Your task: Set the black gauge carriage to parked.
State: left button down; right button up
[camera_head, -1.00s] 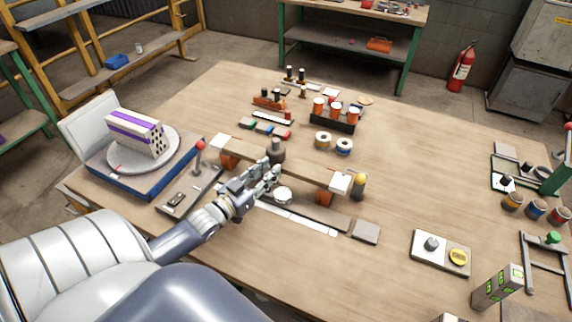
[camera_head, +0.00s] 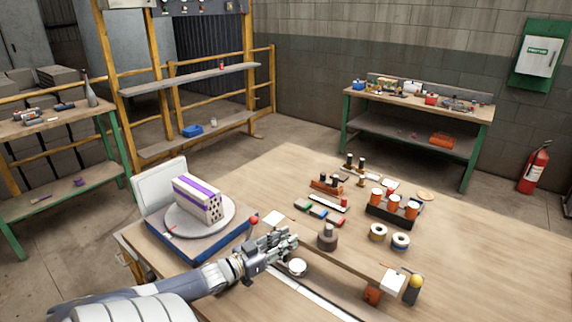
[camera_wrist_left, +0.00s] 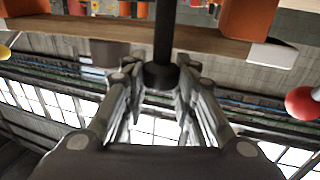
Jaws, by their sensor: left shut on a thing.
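The gauge carriage shows in the head view as a part with a round pale dial (camera_head: 297,267), on a rail with a white scale strip (camera_head: 322,299). My left gripper (camera_head: 288,243) is just above and behind the dial. In the left wrist view, which shows the scene upside down, a black post (camera_wrist_left: 165,30) with a round dark knob (camera_wrist_left: 160,76) stands between the fingers. The left gripper is shut on this post, which appears to be the carriage's handle. The fingers hide the post in the head view. My right gripper is not in view.
A red ball lever (camera_head: 253,219) stands near the gripper's left.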

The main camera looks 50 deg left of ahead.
pick_arm(q)
jog(key=c, duration=1.3)
grip_release()
jog(key=s, duration=1.2)
jog(key=shift+a, duration=0.15)
